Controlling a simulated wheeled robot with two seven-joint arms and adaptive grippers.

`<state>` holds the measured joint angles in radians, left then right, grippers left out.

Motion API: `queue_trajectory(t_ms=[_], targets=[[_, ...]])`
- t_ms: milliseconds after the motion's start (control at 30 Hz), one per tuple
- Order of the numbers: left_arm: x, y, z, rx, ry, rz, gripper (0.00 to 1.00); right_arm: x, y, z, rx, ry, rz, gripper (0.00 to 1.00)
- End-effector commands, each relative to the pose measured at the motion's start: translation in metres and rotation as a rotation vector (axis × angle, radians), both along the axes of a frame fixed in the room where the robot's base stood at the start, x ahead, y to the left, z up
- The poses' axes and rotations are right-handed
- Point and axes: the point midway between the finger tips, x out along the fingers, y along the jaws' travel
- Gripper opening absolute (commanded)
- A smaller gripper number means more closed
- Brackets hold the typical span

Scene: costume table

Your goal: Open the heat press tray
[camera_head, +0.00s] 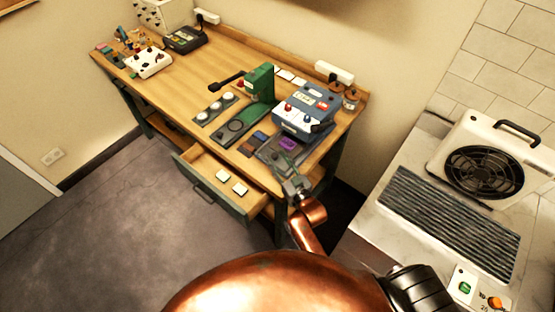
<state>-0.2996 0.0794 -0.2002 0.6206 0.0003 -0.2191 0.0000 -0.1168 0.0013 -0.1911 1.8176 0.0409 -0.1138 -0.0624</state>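The blue-grey machine (303,112), which looks like the heat press, stands at the right end of the wooden workbench, with a red knob and a label on its front and top. A dark flat plate (270,153), perhaps its tray, lies at its front near the bench edge. A purple piece (289,144) lies at the machine's front. My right gripper (287,163) is at this front edge, over or beside the plate; contact cannot be told. Its fingers are small and partly merged with the plate, so their opening is unclear. My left gripper is out of view.
A drawer (222,185) with two pale squares stands open below the bench. A green press (258,84) with a black lever stands left of the machine. A white fan unit (492,150) sits on the right counter. Floor (130,220) at left is clear.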

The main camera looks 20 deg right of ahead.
Motion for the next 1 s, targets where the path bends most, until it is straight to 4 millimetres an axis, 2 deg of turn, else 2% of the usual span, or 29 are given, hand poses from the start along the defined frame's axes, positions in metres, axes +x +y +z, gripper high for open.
queue_trajectory(t_ms=[167,600,800,1000], targets=[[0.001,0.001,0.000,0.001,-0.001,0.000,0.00,-0.014,-0.003,-0.001,0.000,0.002,-0.001,0.37],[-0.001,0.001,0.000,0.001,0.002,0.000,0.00,-0.098,-0.016,-0.001,-0.001,0.003,0.000,0.37],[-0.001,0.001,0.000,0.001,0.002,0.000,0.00,-0.116,-0.018,-0.001,-0.001,0.001,0.001,0.37],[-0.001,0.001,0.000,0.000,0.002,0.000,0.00,-0.119,-0.019,0.000,0.000,0.000,0.001,0.37]])
